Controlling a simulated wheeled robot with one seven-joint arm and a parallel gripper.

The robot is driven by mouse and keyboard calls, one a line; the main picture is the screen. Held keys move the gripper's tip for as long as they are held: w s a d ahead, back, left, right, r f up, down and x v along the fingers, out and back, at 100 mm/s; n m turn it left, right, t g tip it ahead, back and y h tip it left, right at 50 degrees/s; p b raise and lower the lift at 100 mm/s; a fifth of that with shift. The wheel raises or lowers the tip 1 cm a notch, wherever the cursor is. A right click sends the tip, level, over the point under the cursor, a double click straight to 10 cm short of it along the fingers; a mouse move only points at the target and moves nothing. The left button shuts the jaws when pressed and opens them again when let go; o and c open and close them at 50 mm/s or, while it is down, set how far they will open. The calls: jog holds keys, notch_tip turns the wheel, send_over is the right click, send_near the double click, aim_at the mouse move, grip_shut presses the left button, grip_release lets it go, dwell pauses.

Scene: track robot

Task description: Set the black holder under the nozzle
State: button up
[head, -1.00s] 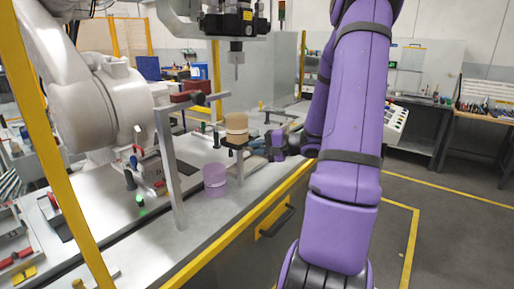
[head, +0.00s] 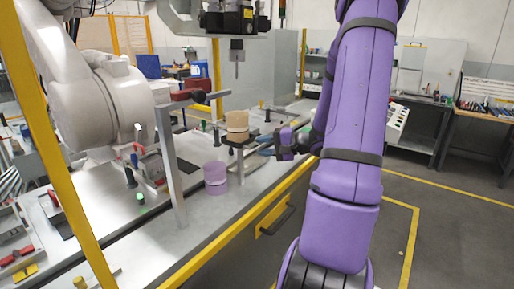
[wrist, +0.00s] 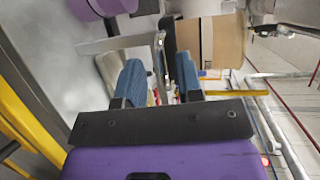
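A black plate-like holder (head: 238,143) on a slim metal post stands on the bench, with a tan cylinder (head: 237,124) on top. In the wrist view the holder (wrist: 168,38) is seen edge-on, beside the tan cylinder (wrist: 226,42). A grey nozzle-like tip (head: 237,57) hangs from the black machine head, above and behind the holder. My gripper (head: 284,144) is just right of the holder, at about its height. In the wrist view its blue fingers (wrist: 158,62) are apart with a gap between them. Whether the fingers touch the holder cannot be told.
A purple cylinder (head: 215,177) stands on the bench left of the holder. A white robot arm (head: 100,105) is farther left. The yellow-edged bench front (head: 225,240) runs below my arm.

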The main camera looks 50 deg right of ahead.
jog(key=v, duration=0.8)
jog(key=shift+s+f, duration=0.1)
jog(key=a+r+n+g, duration=0.2)
jog(key=a+g, duration=0.1)
jog(key=a, duration=0.4)
jog(key=w+a+r+n+g, duration=0.1)
jog(key=a+r+n+g, duration=0.2)
jog(key=a, duration=0.5)
jog(key=a+r+n+g, duration=0.1)
jog(key=a+n+g, duration=0.1)
jog(key=a+g, duration=0.35)
jog(key=s+a+r+n+t+h, duration=0.3)
jog(key=s+a+r+n+h, duration=0.3)
jog(key=s+a, duration=0.4)
jog(key=shift+a+r+h, duration=0.6)
jog(key=shift+a+r, duration=0.2)
jog(key=shift+a, duration=0.55)
